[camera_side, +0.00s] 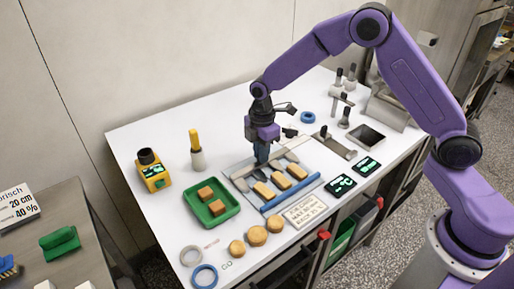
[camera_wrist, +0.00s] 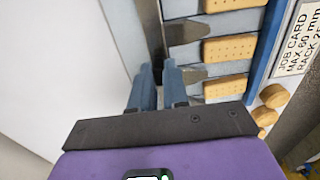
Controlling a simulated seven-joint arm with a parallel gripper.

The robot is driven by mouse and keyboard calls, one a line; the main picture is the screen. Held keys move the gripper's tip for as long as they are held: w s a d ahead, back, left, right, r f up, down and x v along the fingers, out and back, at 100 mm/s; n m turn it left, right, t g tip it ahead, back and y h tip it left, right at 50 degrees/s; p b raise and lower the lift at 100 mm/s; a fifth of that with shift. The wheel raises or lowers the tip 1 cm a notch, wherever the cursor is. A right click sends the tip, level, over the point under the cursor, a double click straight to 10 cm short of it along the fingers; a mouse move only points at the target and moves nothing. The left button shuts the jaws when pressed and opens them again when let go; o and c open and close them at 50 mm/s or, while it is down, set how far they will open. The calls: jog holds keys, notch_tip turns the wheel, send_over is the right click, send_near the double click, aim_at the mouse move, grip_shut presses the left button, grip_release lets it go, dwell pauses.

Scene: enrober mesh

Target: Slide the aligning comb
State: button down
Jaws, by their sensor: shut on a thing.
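The aligning comb is a grey metal bar (camera_wrist: 150,25) with flat, tapered teeth pointing right in the wrist view. In the side view a comb tooth (camera_side: 240,184) shows at the left of the rack. My gripper (camera_side: 262,160) is low over the comb's back edge. In the wrist view my gripper's two blue fingers (camera_wrist: 158,72) are shut on the comb, hiding the part between them. Three tan bars (camera_side: 281,180) lie on the grey mesh. In the wrist view a dotted bar (camera_wrist: 229,49) lies just right of the teeth, with a blue rail (camera_wrist: 266,45) beyond.
A green tray (camera_side: 190,212) with brown blocks stands left of the mesh. Round biscuits (camera_side: 256,236) and a job card (camera_side: 305,211) lie in front. Two dark displays (camera_side: 341,185) lie right.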

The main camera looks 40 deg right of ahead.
aim_at(274, 173)
jog(key=s, duration=0.5)
jog(key=shift+s, duration=0.35)
jog(key=c, duration=1.1)
grip_release()
jog(key=shift+s, duration=0.1)
jog(key=shift+r, duration=0.55)
notch_tip(274, 173, up, 16)
jog(key=shift+r, duration=0.2)
